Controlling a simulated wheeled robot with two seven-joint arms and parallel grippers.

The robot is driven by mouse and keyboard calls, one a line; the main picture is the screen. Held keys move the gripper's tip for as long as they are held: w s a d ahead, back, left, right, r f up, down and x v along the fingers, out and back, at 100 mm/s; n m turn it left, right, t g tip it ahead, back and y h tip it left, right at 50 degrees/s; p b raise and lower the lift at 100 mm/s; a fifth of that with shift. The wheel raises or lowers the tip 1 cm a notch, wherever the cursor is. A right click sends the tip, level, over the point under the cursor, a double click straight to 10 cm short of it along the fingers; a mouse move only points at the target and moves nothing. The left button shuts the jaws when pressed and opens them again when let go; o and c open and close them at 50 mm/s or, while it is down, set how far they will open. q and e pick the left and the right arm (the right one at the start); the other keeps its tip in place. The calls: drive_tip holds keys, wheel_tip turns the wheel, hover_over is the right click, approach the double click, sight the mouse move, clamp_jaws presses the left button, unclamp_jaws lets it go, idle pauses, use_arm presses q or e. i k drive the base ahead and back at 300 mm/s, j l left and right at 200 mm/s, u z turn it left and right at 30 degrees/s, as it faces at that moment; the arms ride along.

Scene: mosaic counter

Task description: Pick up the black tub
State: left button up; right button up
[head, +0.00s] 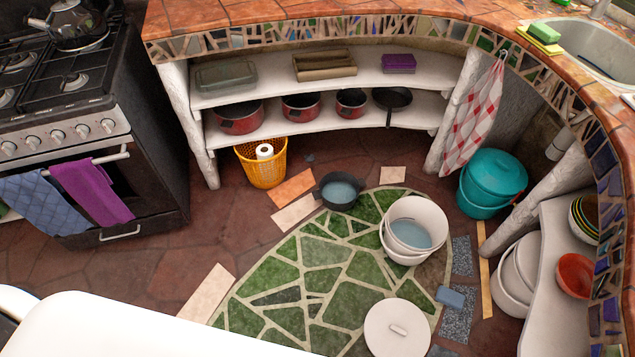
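The black tub (339,204) is a small, dark, round vessel with a pale blue-grey inside, probably water. It stands upright on the floor at the far end of the green mosaic patch (300,250), near the middle of the head view. Nothing covers it. A smooth white part, likely mine, fills the lower left corner. Neither of my grippers shows in this view, so I cannot see whether they are open or shut.
A white bucket (428,213) holding bluish water stands right of the tub. A yellow basket (272,174) stands behind left, below shelves with red pots (240,119). A white lid (396,330) lies in front. A teal bucket (476,210) is at right. Loose tiles lie around.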

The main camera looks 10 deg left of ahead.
sight(339, 190)
drive_tip(key=i+j+u, duration=0.15)
drive_tip(key=i+u, duration=0.25)
drive_tip(key=i, duration=0.5)
